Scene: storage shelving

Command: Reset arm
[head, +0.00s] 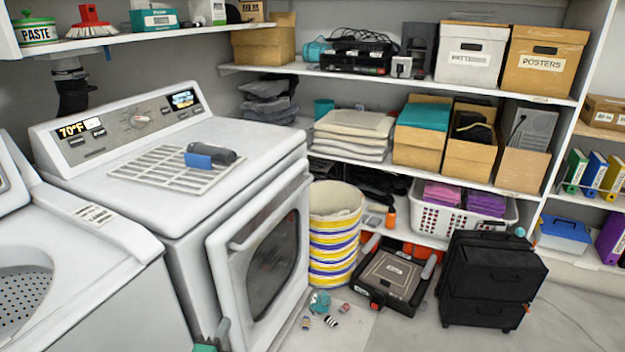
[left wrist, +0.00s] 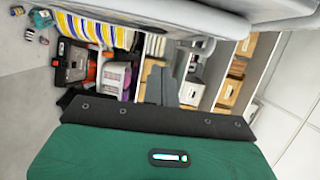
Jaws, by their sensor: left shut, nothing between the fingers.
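My left gripper (head: 222,328) shows at the bottom edge of the head view, in front of the white dryer's lower front, with only its grey tip and a bit of green body in sight. In the left wrist view its green body fills the bottom, and the grey fingers (left wrist: 160,74) stand close together past a black edge. It is shut and empty, and it touches nothing that I can make out. My right gripper is in neither view. The task names no object.
A striped basket (head: 335,235), small floor items (head: 320,304) and black cases (head: 490,278) stand beyond. Loaded shelves (head: 420,172) line the back. Floor at front right is clear.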

